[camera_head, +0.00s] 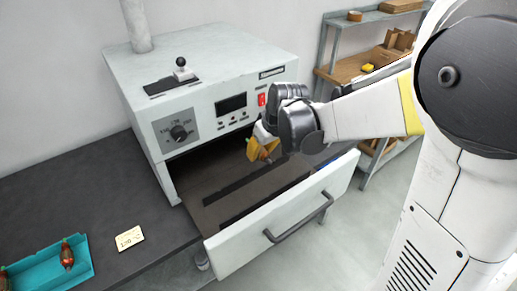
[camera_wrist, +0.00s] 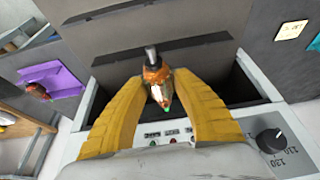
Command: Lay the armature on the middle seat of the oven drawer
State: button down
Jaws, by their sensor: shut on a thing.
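My gripper (camera_head: 261,151) has yellow fingers and hangs over the open oven drawer (camera_head: 290,228). The drawer has a dark brown floor with long black slots, one of which (camera_wrist: 175,48) shows just beyond the armature. The picture does not clearly show which seat is the middle one.
The oven (camera_head: 205,85) stands behind the drawer, with a dial and display on its front. A teal tray (camera_head: 22,280) with a reddish armature (camera_head: 67,254) and a note card (camera_head: 129,238) lie on the dark bench. A purple tray (camera_wrist: 68,80) shows in the wrist view. Shelves stand right.

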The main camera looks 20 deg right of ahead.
jog(key=shift+d+f+b, duration=0.15)
jog(key=shift+f+b, duration=0.3)
jog(key=shift+f, duration=0.25)
notch_tip(320, 180, down, 13)
jog(key=b, duration=0.9)
jog(key=shift+s+r+b, duration=0.1)
jog(key=shift+b, duration=0.3)
jog(key=shift+f+b, duration=0.4)
jog(key=shift+f, duration=0.2)
jog(key=shift+s, duration=0.1)
jog(key=shift+f+b, duration=0.2)
jog(key=shift+b, duration=0.1)
jog(key=c, duration=0.9)
grip_release()
